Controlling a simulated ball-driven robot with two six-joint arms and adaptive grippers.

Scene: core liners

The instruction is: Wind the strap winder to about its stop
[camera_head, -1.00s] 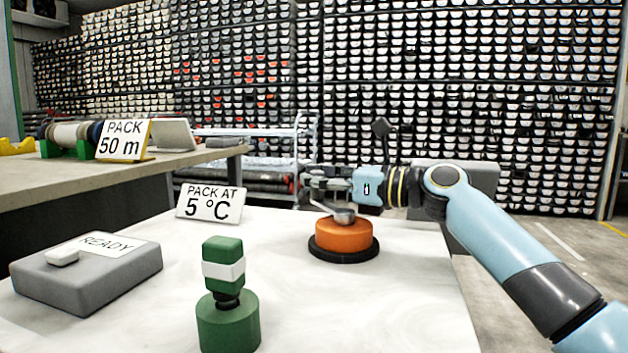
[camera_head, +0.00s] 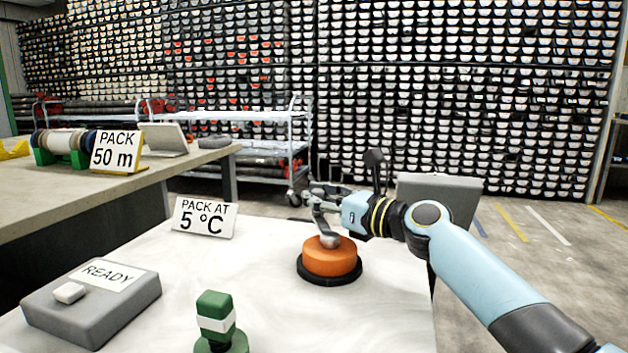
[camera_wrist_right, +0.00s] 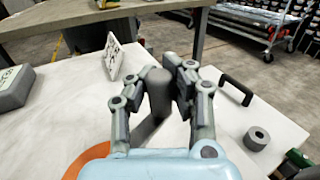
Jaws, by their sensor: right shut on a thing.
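The strap winder is an orange drum (camera_head: 331,260) on a black round base (camera_head: 328,279), standing on the white table. A grey crank arm (camera_head: 329,240) rises from its top and slants up to the far left. My right gripper (camera_head: 318,197) is above the far side of the drum. In the right wrist view its two fingers (camera_wrist_right: 158,75) are shut on the upright grey crank knob (camera_wrist_right: 159,92), one on each side. Part of the orange drum (camera_wrist_right: 88,160) shows at the bottom there. My left gripper is not in view.
On the white table (camera_head: 255,290) stand a "PACK AT 5 °C" sign (camera_head: 204,218), a grey box with a READY label (camera_head: 92,305) and a green block with a white band (camera_head: 215,318). A side table with a "PACK 50 m" sign (camera_head: 116,151) stands left.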

